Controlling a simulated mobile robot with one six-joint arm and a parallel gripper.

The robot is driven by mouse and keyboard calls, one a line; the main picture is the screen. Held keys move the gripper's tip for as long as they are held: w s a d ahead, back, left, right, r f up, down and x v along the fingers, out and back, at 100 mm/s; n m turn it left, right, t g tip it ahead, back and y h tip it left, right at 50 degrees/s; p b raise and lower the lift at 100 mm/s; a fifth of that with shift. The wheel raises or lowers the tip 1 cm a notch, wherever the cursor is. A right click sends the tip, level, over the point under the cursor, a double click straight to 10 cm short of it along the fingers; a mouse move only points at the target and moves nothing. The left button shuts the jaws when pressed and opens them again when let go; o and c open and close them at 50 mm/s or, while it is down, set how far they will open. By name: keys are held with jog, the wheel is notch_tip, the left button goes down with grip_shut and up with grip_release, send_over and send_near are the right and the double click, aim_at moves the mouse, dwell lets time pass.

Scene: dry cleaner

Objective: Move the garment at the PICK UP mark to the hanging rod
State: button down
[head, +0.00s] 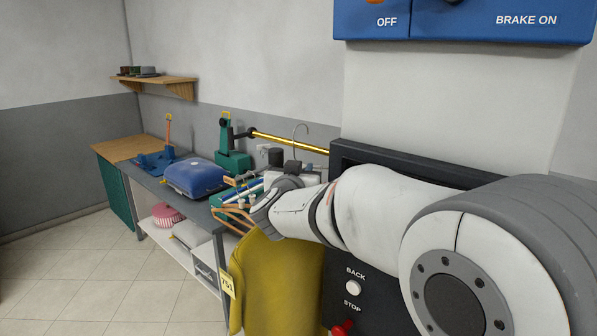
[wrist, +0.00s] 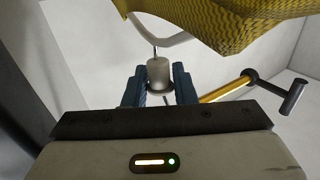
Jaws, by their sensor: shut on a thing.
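The yellow garment (head: 277,285) hangs below my wrist in the head view, partly hidden by my arm, with a pale tag (head: 228,284) at its left edge. Its patterned cloth also shows at the top of the wrist view (wrist: 225,27). My gripper (wrist: 158,88) is shut on the grey neck (wrist: 158,72) of the garment's hanger. A thin metal hook (head: 299,126) rises above my wrist in the head view. The brass hanging rod (head: 285,142) runs behind it, and shows right of my gripper in the wrist view (wrist: 225,90); the hook and rod look apart, but depth is unclear.
Below stands a grey bench (head: 150,181) with a blue case (head: 196,177) and wooden hangers (head: 232,214). A dark control panel (head: 352,268) is close to the garment's right. Floor at left is clear.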

jog(key=shift+f, duration=0.15)
jog(key=shift+f+b, duration=1.05)
jog(key=shift+f, duration=0.45)
jog(key=shift+f, duration=0.2)
dwell(0.3)
jog(key=c, duration=1.1)
grip_release()
jog(key=s+a+b, duration=0.1)
jog(key=s, duration=0.6)
jog(key=shift+s+b, duration=0.3)
jog(key=shift+s, duration=0.05)
jog(key=shift+a, duration=0.1)
